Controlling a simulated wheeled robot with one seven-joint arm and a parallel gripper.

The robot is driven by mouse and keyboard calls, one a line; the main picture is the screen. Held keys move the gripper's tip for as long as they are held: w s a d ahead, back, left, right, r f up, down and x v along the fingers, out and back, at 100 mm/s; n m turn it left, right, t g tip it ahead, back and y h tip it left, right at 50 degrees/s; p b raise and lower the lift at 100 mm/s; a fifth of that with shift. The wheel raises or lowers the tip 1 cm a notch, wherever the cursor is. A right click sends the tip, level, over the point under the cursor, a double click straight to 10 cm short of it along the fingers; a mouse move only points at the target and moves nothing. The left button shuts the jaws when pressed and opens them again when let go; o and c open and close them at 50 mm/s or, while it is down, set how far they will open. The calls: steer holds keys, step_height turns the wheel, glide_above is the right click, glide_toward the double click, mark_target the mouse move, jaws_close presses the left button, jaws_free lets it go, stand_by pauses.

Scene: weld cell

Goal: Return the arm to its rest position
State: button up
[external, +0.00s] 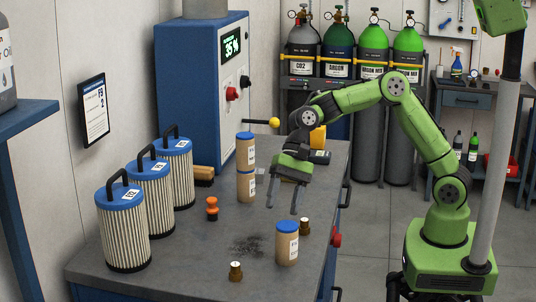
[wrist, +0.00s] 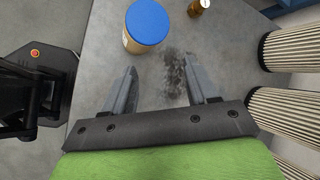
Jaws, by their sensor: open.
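My green arm reaches from its base at the right over the workbench (external: 180,245). My gripper (external: 283,202) points down above the bench, and its two fingers are apart with nothing between them. In the wrist view my gripper (wrist: 160,85) shows the same open gap over the grey bench top. A tan jar with a blue lid (external: 287,245) stands on the bench in front of the gripper. That jar also shows in the wrist view (wrist: 146,25), just beyond the fingertips and apart from them.
Several pleated filters (external: 122,230) line the bench's left side. A dark smudge (external: 246,246) marks the top. Gas cylinders (external: 371,110) stand at the back.

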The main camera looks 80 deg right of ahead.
steer(key=s+d+r+n+t+h, duration=0.1)
steer(key=s+d+n, duration=0.3)
steer(key=s, duration=0.5)
steer(key=s+d+r+n+t+h+p, duration=0.1)
steer(key=s+d+r+n+h, duration=0.2)
steer(key=s+d, duration=0.6)
steer(key=s+d+r+n+t+h, duration=0.2)
steer(key=s+d+n, duration=0.3)
steer(key=s, duration=0.5)
steer(key=shift+d+r+h+p, duration=0.4)
steer(key=shift+d+r+h, duration=0.1)
steer(key=shift+d, duration=0.45)
steer(key=shift+c, duration=0.5)
